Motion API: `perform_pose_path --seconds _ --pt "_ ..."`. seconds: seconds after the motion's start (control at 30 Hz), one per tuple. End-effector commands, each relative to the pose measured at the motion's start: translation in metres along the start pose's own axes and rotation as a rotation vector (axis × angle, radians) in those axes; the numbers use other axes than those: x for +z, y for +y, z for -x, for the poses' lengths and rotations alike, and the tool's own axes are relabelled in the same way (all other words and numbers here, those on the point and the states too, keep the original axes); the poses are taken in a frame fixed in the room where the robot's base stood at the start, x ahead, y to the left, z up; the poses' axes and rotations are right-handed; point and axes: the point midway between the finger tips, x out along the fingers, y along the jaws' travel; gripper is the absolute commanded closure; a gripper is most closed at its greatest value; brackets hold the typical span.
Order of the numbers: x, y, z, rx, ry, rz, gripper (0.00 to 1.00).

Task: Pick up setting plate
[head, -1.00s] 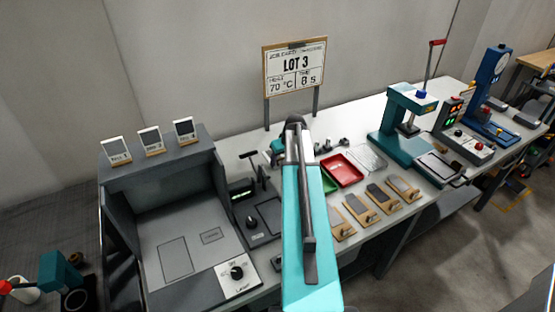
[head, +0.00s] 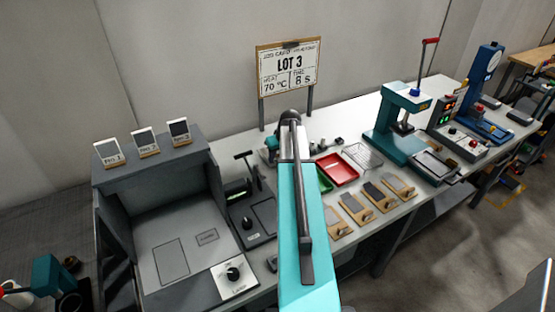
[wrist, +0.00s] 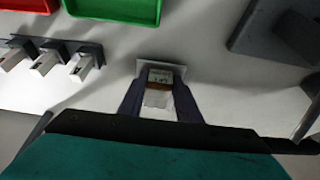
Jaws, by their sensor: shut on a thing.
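In the wrist view my gripper (wrist: 160,108) has its two dark fingers on either side of a small pale piece with dark print and a brownish band, which I take to be the setting plate (wrist: 160,77). The fingers are shut on it. A wider white edge shows behind its far end; I cannot tell if that is part of the same piece. I cannot tell whether it touches the bench or is lifted. In the head view my teal arm reaches over the bench and hides the gripper and the piece.
A teal press (head: 400,130) stands farther right. A grey hooded station (head: 180,255) and a dark device (head: 253,222) stand left.

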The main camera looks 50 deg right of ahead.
Motion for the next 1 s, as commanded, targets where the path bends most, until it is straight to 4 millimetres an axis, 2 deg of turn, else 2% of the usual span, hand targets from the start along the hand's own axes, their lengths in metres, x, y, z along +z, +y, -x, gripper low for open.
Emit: perform_pose_path --seconds 0.6,1.0 --pt "-0.028 0.001 0.065 0.001 0.002 0.0 0.97" --pt "-0.032 0.0 0.079 0.0 0.001 -0.001 0.97"
